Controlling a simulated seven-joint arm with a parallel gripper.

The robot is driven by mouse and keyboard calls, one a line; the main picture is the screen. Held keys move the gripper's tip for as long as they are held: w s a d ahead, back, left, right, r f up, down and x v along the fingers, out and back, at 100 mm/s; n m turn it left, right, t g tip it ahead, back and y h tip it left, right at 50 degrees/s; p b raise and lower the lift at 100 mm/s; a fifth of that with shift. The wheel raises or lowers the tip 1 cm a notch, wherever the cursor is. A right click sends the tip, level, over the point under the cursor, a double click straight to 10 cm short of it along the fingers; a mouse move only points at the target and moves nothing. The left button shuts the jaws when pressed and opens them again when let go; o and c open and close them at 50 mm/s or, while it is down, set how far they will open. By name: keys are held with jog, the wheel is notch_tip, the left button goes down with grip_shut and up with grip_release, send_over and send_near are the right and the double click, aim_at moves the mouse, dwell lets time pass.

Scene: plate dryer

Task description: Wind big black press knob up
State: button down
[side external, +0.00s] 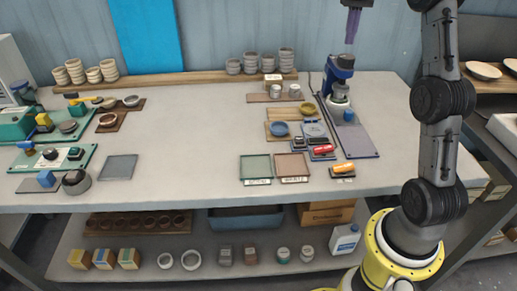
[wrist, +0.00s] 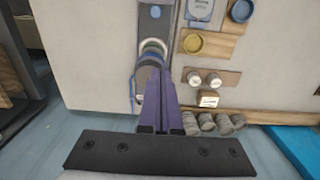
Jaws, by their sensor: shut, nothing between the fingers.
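A blue press (side external: 340,70) with pale round discs under its head stands at the back right of the table. The head's top looks dark, but I cannot clearly make out the big black knob. My gripper (side external: 352,28), with purple fingers, points down above the press, apart from it. The fingers are shut and empty. In the wrist view the gripper (wrist: 160,78) covers part of the press (wrist: 150,50), whose discs and blue side show beyond and left of the fingers.
A grey-blue board (side external: 355,140) runs forward from the press. Small pots (side external: 294,91), a yellow bowl (side external: 307,108) and a blue bowl (side external: 279,128) lie to its left. Stacked cups (side external: 286,60) stand on a rear shelf. The table's middle is clear.

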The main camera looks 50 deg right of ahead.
notch_tip(320, 180, down, 6)
jog(key=shift+f, duration=0.15)
dwell(0.3)
jog(key=shift+d, duration=0.2)
dwell(0.6)
jog(key=shift+s+d, duration=0.2)
jog(key=shift+d, duration=0.05)
dwell(0.4)
jog(key=shift+s+d, duration=0.2)
jog(key=shift+s, duration=0.1)
jog(key=shift+s+d, duration=0.45)
jog(key=shift+d, duration=0.3)
jog(key=shift+s, duration=0.1)
dwell(0.3)
notch_tip(320, 180, up, 6)
jog(key=shift+s+a, duration=0.2)
jog(key=shift+s, duration=0.15)
dwell(0.4)
